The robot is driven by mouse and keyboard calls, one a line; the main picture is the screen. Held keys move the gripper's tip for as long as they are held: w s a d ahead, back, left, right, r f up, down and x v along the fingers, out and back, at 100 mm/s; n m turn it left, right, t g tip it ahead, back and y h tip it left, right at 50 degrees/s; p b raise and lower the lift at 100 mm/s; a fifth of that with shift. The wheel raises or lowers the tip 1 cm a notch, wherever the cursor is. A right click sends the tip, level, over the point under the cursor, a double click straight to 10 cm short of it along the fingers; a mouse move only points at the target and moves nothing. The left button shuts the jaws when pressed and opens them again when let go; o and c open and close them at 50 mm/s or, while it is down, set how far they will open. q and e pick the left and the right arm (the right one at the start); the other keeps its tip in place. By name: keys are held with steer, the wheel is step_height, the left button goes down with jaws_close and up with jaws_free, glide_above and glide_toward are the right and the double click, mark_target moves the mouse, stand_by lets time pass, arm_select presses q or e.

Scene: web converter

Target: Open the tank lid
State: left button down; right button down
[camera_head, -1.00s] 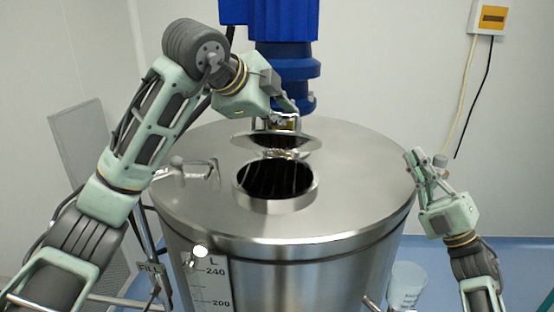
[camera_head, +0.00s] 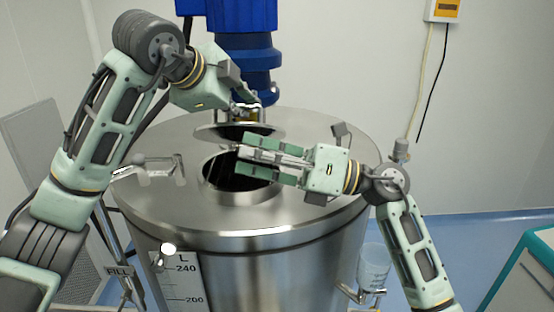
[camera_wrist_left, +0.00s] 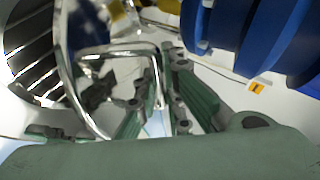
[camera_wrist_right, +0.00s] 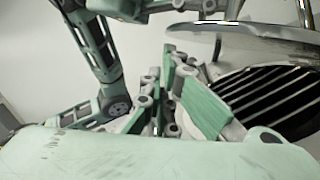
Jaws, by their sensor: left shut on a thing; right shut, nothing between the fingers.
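The round tank lid (camera_head: 212,132) is raised and tilted above the rear of the opening. My left gripper (camera_head: 254,100) is above and behind the lid, shut on its metal handle, a bent bar clear in the left wrist view (camera_wrist_left: 105,50). My right gripper (camera_head: 241,156) reaches in from the right over the opening, just in front of the lid. It is shut and empty. Whether it touches the lid is unclear.
A blue motor column (camera_head: 245,50) rises directly behind the lid, close to my left gripper. A steel clamp fitting (camera_head: 150,165) sits at the tank top's left. A clear beaker (camera_head: 373,268) hangs at the right side. The front of the tank top is clear.

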mark_target(240, 123)
steer(key=shift+x, duration=1.25)
steer(key=shift+w+r, duration=0.25)
steer(key=shift+r, duration=0.25)
arm_select(q)
steer(key=shift+f, duration=0.1)
arm_select(e)
steer(key=shift+w+d+r, duration=0.15)
arm_select(q)
steer(key=c, duration=1.9)
jaws_free()
arm_select(e)
steer(key=shift+r, duration=0.1)
arm_select(q)
steer(key=shift+o, duration=0.2)
